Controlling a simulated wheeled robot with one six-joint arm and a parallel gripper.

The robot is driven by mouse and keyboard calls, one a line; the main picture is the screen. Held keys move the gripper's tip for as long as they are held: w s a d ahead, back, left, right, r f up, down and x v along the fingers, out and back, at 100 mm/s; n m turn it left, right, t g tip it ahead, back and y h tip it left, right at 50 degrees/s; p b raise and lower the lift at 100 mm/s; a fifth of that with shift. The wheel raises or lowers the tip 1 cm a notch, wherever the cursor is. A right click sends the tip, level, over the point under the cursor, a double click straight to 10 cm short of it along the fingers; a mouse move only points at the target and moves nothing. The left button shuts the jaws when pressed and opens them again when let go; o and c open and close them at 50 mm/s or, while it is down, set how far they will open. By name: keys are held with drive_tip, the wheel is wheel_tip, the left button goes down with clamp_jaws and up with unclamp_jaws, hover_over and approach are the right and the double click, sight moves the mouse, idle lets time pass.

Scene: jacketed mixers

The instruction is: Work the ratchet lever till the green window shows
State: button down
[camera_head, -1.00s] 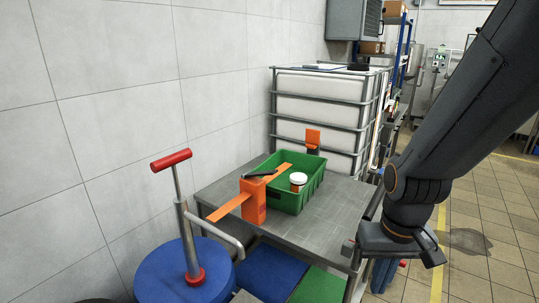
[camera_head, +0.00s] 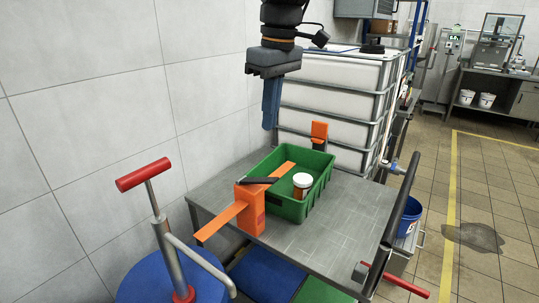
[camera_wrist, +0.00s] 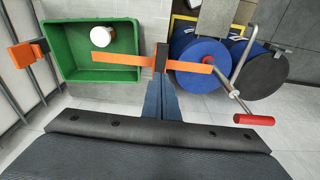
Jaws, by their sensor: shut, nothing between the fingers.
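An orange ratchet block (camera_head: 250,207) stands on the grey table, with a flat orange strap (camera_head: 222,222) running through it at a slant. A black lever (camera_head: 258,181) lies on top of the block, nearly flat. In the wrist view the dark lever (camera_wrist: 161,57) is just beyond my fingertips. My gripper (camera_head: 270,127) points down above the back of the table, higher than the block. Its blue fingers are together and empty; they also show in the wrist view (camera_wrist: 162,85). I see no green window on the block.
A green crate (camera_head: 325,180) holding a white-lidded jar (camera_head: 302,180) stands beside the block. A blue drum (camera_head: 150,285) with a red-handled pump (camera_head: 144,174) stands front left. The grey table (camera_head: 345,225) is bare at right. A caged tank (camera_head: 335,100) stands behind.

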drive_tip(key=shift+w+a+r, duration=0.15)
drive_tip(key=shift+a+r, duration=0.3)
drive_tip(key=p, duration=0.2)
hover_over(266, 179)
drive_tip(key=f, duration=1)
drive_tip(key=shift+w+a+f, duration=0.15)
drive_tip(key=shift+a+f, duration=0.1)
drive_tip(key=shift+a, duration=0.1)
drive_tip(key=shift+s+d+f+p, duration=0.15)
drive_tip(key=shift+d+f+p, duration=0.15)
drive_tip(key=shift+f, duration=0.2)
drive_tip(key=shift+s+d+f+p, duration=0.15)
drive_tip(key=shift+f+p, duration=0.15)
drive_tip(key=shift+f, duration=0.2)
drive_tip(key=shift+d+f, duration=0.15)
drive_tip(key=shift+f, duration=0.5)
